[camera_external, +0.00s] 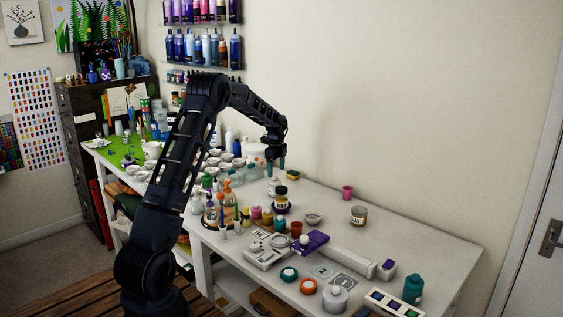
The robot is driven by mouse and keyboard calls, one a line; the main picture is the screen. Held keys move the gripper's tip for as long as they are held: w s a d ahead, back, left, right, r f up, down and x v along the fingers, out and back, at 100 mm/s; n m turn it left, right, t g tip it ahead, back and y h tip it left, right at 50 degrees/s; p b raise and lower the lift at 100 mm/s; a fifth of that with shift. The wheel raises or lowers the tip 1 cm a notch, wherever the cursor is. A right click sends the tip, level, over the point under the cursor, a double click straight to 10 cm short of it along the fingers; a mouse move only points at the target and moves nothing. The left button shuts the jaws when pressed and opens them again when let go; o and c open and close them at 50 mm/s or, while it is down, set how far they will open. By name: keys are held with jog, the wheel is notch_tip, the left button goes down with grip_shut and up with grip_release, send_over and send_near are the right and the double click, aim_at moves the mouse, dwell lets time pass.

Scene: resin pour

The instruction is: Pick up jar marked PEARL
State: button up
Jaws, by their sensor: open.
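My gripper (275,165) is open and empty. It hangs fingers-down above the back part of the white table (420,240), left of the middle. The lettering on both labels is too small to read surely, so I cannot tell which is marked PEARL. My arm hides part of the table's left side.
A pink cup (347,192) stands behind the tan-lidded jar. A small white bowl (313,218) lies between the two jars. Several bottles crowd the left. The back right tabletop is clear.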

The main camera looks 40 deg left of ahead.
aim_at(275, 183)
jog(key=f, duration=0.8)
jog(key=shift+s+a+f, duration=0.15)
jog(key=shift+s+f, duration=0.1)
jog(key=shift+s, duration=0.05)
jog(key=c, duration=1.3)
jog(key=shift+r, duration=0.1)
jog(key=shift+r, duration=0.1)
